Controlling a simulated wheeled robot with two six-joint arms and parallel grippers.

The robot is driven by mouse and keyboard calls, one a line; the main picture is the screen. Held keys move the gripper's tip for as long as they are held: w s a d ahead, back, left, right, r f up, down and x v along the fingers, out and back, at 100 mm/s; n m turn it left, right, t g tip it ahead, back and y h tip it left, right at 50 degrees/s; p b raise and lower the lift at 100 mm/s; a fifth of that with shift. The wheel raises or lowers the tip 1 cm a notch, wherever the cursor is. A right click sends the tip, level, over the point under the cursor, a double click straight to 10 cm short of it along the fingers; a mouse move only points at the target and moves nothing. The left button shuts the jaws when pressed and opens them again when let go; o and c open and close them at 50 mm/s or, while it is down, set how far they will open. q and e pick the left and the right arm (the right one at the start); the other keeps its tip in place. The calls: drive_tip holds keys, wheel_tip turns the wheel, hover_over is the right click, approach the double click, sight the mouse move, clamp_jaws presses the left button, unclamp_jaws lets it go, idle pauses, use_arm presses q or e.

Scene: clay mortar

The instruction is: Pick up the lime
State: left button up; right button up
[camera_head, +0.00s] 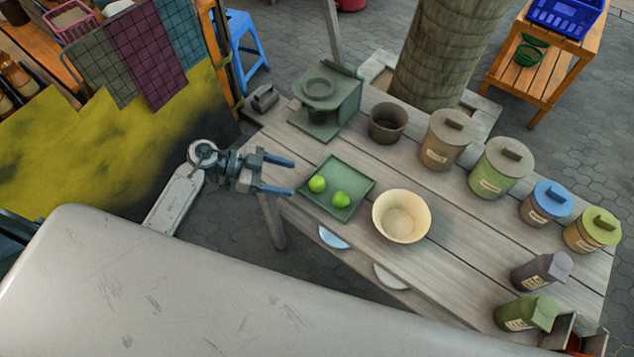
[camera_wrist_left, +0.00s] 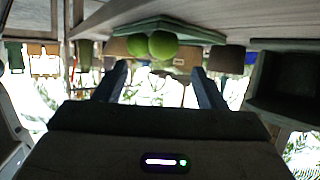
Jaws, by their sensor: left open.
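Two green limes lie on a square green tray (camera_head: 356,179) at the left end of the wooden table. One lime (camera_head: 317,184) is on the left and the other lime (camera_head: 341,199) is to its right, close by. My left gripper (camera_head: 292,178) is open and empty, its blue fingers pointing right toward the tray from the table's left edge. In the left wrist view the limes (camera_wrist_left: 163,44) show ahead, between and beyond the open fingers (camera_wrist_left: 160,75), with the tray (camera_wrist_left: 150,26) beside them. My right gripper is not in view.
On the table (camera_head: 455,245), a cream bowl (camera_head: 401,216) stands right of the tray and a dark brown pot (camera_head: 387,123) behind it. A green scale (camera_head: 326,100) stands behind the tray. Several lidded canisters (camera_head: 498,167) line the far side. A pale surface (camera_head: 170,290) fills the front left.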

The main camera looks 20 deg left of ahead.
sight(310, 182)
use_arm(q)
drive_tip(key=x, duration=0.4)
drive_tip(key=shift+d+r+p, duration=0.1)
drive_tip(key=shift+r+p, duration=0.05)
drive_tip(key=shift+p, duration=0.15)
drive_tip(key=p+x, duration=0.1)
drive_tip(key=x, duration=0.4)
drive_tip(key=shift+w+f+p, duration=0.25)
drive_tip(key=shift+w+p, duration=0.05)
drive_tip(key=shift+p, duration=0.1)
drive_tip(key=c, duration=1)
wheel_tip(310, 182, up, 9)
drive_tip(key=shift+f+b, duration=0.15)
drive_tip(key=shift+b, duration=0.45)
drive_tip(key=shift+c, duration=0.2)
drive_tip(key=shift+r, duration=0.6)
drive_tip(key=a+r+n+t+y, duration=0.1)
drive_tip(key=a+r+n+t, duration=0.3)
drive_tip(key=r, duration=1)
drive_tip(key=shift+a+y, duration=0.4)
drive_tip(key=shift+a, duration=0.65)
